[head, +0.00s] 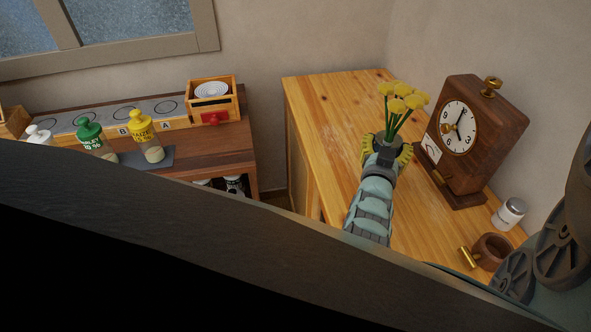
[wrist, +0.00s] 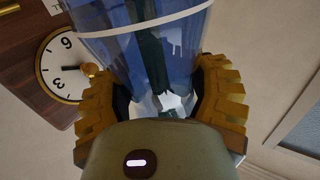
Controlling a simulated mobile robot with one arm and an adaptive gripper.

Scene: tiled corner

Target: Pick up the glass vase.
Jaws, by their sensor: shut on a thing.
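The glass vase (wrist: 145,45) is clear bluish glass with a pale band and dark stems inside, and it fills the middle of the wrist view. In the head view its yellow flowers (head: 403,97) on green stems rise just beyond my gripper (head: 386,153), which hides most of the vase. My gripper, with yellow ridged fingers, also shows in the wrist view (wrist: 165,100), one finger on each side of the glass. It is shut on the vase. I cannot tell whether the vase's base touches the wooden cabinet top (head: 325,135).
A wooden clock (head: 482,135) stands close to the right of the flowers. A white jar (head: 509,213) and a brown mug (head: 491,251) are nearer on the right. The cabinet top's left part is clear.

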